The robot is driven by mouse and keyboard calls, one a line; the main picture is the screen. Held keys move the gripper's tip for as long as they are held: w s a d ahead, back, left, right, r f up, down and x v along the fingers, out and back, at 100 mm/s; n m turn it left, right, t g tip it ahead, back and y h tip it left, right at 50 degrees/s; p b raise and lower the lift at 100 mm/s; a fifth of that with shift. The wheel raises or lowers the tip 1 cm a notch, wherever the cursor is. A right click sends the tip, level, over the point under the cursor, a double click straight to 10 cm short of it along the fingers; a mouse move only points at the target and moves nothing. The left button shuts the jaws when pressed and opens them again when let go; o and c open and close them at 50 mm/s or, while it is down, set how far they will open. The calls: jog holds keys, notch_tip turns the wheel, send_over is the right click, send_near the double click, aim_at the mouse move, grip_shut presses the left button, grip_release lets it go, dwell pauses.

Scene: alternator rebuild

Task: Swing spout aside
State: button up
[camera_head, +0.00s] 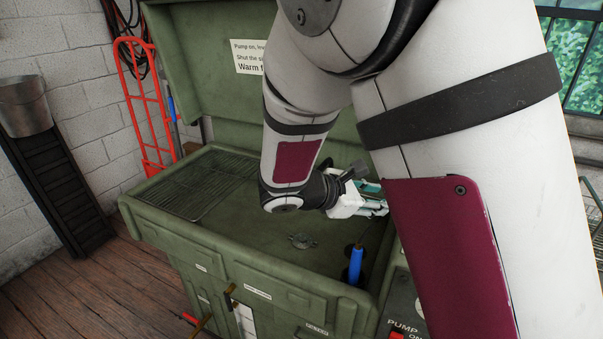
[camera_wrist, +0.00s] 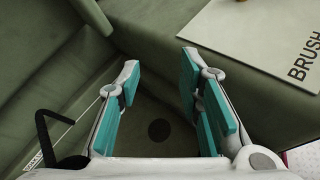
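My gripper (camera_head: 366,200) is low over the right part of the green wash basin (camera_head: 235,228), partly hidden by my arm in the head view. In the wrist view my gripper (camera_wrist: 160,60) is open, its teal-padded fingers wide apart with nothing between them. A black bent rod (camera_wrist: 44,135), which may be the spout, shows at the lower left of the wrist view, outside the fingers. In the head view I cannot make out the spout clearly; my arm covers much of the basin's right side.
A blue upright handle (camera_head: 356,264) stands at the basin's front right. A wire rack (camera_head: 195,185) covers the left part; a round drain cover (camera_head: 303,241) lies mid-floor. The raised lid (camera_head: 205,75) stands behind. A pale BRUSH plate (camera_wrist: 265,35) is right of my fingers.

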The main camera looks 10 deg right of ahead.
jog(key=w+a+f+n+t+y+b, duration=0.1)
jog(key=w+a+f+n+t, duration=0.4)
jog(key=w+a+n, duration=0.25)
jog(key=w+a+f+n+t+y, duration=0.1)
jog(key=w+a+f+n+t, duration=0.4)
jog(key=a, duration=0.4)
jog(key=shift+n, duration=0.55)
jog(key=x, duration=0.9)
jog(key=r+x, duration=0.1)
jog(key=x, duration=0.4)
jog(key=shift+w+a+r+b, duration=0.1)
jog(key=shift+w+a+b, duration=0.1)
jog(key=shift+b, duration=0.15)
jog(key=shift+c, duration=0.3)
grip_shut()
